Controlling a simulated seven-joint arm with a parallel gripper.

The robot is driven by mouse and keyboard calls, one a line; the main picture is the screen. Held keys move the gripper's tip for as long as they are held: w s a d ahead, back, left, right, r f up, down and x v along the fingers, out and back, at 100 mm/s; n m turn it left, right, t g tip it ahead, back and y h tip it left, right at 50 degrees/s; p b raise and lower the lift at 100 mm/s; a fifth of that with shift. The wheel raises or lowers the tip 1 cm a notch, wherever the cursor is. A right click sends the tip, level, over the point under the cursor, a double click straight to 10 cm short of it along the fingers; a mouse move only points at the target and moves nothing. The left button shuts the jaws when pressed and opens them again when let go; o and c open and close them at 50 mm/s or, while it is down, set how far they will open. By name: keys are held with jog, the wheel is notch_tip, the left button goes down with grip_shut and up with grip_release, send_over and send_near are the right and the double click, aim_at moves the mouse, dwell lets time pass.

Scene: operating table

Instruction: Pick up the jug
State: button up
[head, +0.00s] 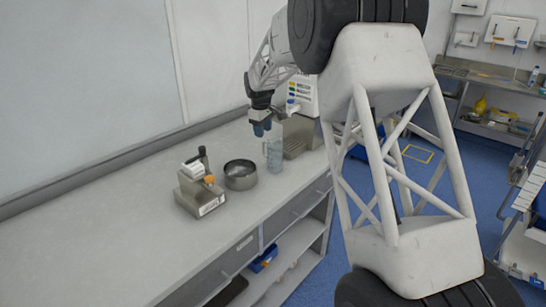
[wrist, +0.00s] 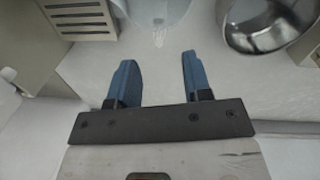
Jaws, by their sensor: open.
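The jug (head: 274,154) is a clear, bluish vessel standing upright on the white counter in the head view, between a metal bowl and a grey-beige machine. In the wrist view only part of the jug (wrist: 158,10) shows, at the top edge, beyond the fingertips. My gripper (head: 262,128) is above and slightly left of the jug in the head view. In the wrist view my gripper (wrist: 156,62) has its two blue fingers apart with only counter between them. The fingers appear apart from the jug.
The metal bowl (head: 240,174) stands left of the jug and also shows in the wrist view (wrist: 232,38). A device with an orange knob (head: 200,188) stands further left. The machine with a slotted tray (head: 300,135) is close on the right. The counter's left part (head: 80,240) is clear.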

aim_at(264, 142)
jog(key=shift+f, duration=0.55)
jog(key=shift+w+d+f, duration=0.1)
jog(key=shift+w+f, duration=0.05)
jog(key=shift+f, duration=1.15)
jog(key=shift+w+d+f, duration=0.1)
jog(key=shift+f, duration=1.15)
grip_shut()
